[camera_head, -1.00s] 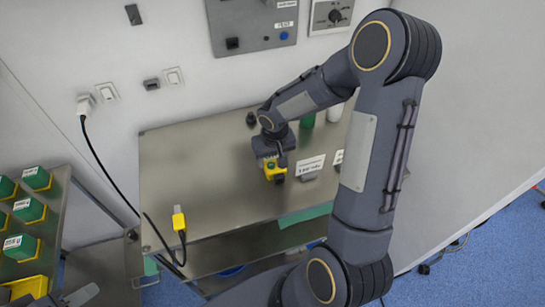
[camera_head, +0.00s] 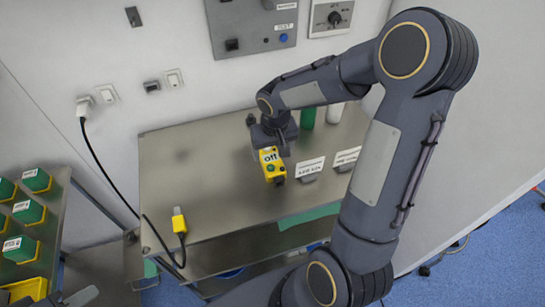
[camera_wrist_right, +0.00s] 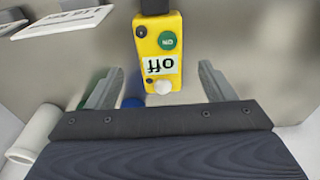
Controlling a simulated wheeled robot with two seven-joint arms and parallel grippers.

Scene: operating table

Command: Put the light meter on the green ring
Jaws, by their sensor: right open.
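The light meter, which I take to be the yellow device (camera_head: 271,164) with an "off" label, is on the metal table. In the right wrist view the yellow device (camera_wrist_right: 171,22) also shows a green ON button and a white knob or dome at its near end. My right gripper (camera_head: 273,143) is just behind it, on the wall side. In the wrist view the gripper (camera_wrist_right: 156,72) is open, its fingers apart on either side of the device's near end and not visibly touching it. I cannot make out a green ring.
The metal table (camera_head: 190,170) has free room at left. A yellow connector (camera_head: 179,221) with a black cable lies near its front left. White label cards (camera_head: 310,168) stand right of the device. A green cylinder (camera_head: 308,117) and a white one (camera_head: 335,112) stand behind.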

